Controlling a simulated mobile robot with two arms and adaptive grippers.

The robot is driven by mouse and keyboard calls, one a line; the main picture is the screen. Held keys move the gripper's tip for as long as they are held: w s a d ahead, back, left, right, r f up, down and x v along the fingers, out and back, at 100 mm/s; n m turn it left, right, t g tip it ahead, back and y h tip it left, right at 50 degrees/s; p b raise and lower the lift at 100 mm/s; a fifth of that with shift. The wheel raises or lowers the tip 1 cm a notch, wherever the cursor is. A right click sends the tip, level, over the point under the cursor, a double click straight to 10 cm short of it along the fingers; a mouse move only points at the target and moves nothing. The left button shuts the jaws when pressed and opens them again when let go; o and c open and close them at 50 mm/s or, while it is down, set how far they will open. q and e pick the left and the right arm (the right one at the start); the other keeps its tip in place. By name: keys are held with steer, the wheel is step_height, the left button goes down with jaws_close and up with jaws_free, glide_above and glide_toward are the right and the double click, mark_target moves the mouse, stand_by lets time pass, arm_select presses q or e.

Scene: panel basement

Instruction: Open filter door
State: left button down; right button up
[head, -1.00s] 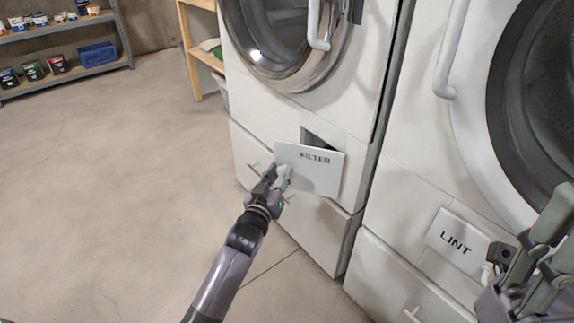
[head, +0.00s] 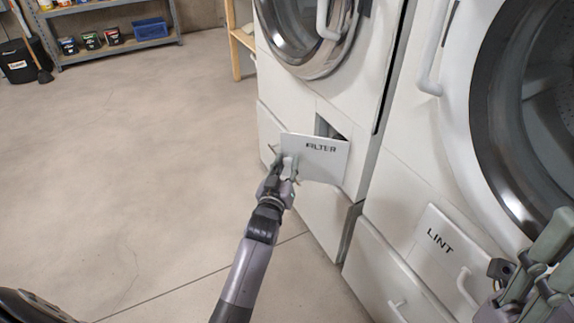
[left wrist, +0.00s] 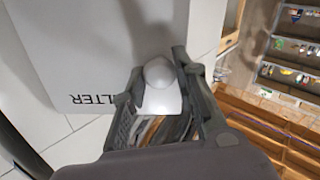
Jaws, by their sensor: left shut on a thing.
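The filter door (head: 322,158) is a white panel marked FILTER on the lower front of the middle machine. It stands out from the front, tilted, with a dark gap showing behind its top edge. My left gripper (head: 287,168) is at the door's left part. In the left wrist view its fingers are shut around a rounded, pale handle (left wrist: 160,72) on the door (left wrist: 85,45), whose lettering is partly hidden. My right gripper (head: 545,265) is at the right edge, cut off by the frame, its fingers apart and clear of the door.
A white machine with a LINT panel (head: 440,245) stands on the right, near my right gripper. A round glass door (head: 305,35) is above the filter door. A shelf (head: 115,50) stands at the back left. The concrete floor (head: 130,170) on the left is clear.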

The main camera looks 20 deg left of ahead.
arm_select(q)
steer(key=c, duration=1.2)
jaws_free()
steer(key=shift+c, duration=0.2)
steer(key=shift+s, duration=0.1)
steer(key=s+d, duration=0.1)
steer(key=s, duration=0.6)
steer(key=shift+s, duration=0.1)
steer(key=shift+c, duration=0.2)
